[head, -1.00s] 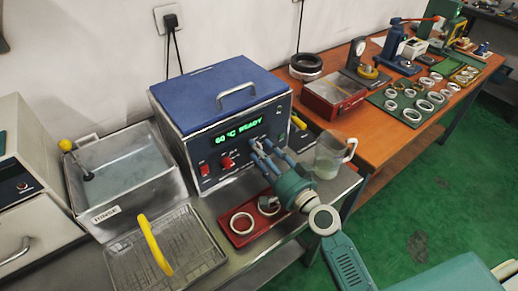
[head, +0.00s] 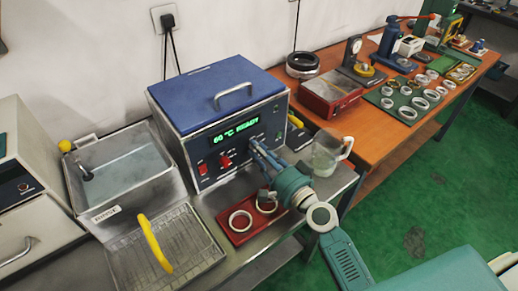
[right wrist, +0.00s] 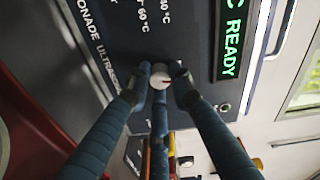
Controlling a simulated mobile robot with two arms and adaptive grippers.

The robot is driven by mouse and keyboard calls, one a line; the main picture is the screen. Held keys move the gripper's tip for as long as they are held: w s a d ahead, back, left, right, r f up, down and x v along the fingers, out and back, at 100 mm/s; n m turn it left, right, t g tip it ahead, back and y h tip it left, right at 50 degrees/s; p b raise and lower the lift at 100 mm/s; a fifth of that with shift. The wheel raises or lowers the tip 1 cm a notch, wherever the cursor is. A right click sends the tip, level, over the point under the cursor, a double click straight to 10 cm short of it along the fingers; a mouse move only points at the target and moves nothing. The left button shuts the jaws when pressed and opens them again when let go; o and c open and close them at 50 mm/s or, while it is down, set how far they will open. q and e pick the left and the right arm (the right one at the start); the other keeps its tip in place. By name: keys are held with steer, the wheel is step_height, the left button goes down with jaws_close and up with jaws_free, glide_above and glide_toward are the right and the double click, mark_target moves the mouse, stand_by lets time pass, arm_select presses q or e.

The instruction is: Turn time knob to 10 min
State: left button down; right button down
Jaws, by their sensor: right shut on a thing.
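The blue-lidded ultrasonic cleaner (head: 240,170) stands on the steel bench, its green display (head: 236,135) reading 60 °C READY. My right gripper (head: 257,150) reaches its front panel from the lower right, and its fingers hide the knob there in the head view. My left gripper is not in view.
Left of my gripper, a red control (head: 225,161) sits on the panel. Below is a red tray (head: 236,239) with pale rings. A glass beaker (head: 325,155) stands close right of my arm. A wire basket (head: 190,251) with yellow handle and a rinse tank (head: 112,212) are left.

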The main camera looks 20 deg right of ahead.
steer(key=shift+w+d+r+m+g+y+p, duration=0.15)
steer(key=shift+m+p, duration=0.7)
steer(key=shift+m, duration=1.8)
steer(key=shift+m+g+y+p, duration=0.1)
steer(key=shift+m+p, duration=0.75)
steer(key=shift+m, duration=1.85)
steer(key=shift+w+d+r+m+g+y+p, duration=0.15)
steer(key=shift+m+p, duration=0.7)
steer(key=shift+m, duration=1.8)
steer(key=shift+s, duration=0.15)
steer(key=shift+f, duration=0.1)
steer(key=c, duration=1.7)
jaws_free()
steer(key=shift+o, duration=0.8)
steer(key=shift+a+f, duration=0.1)
steer(key=shift+f, duration=0.1)
steer(key=v, duration=1.2)
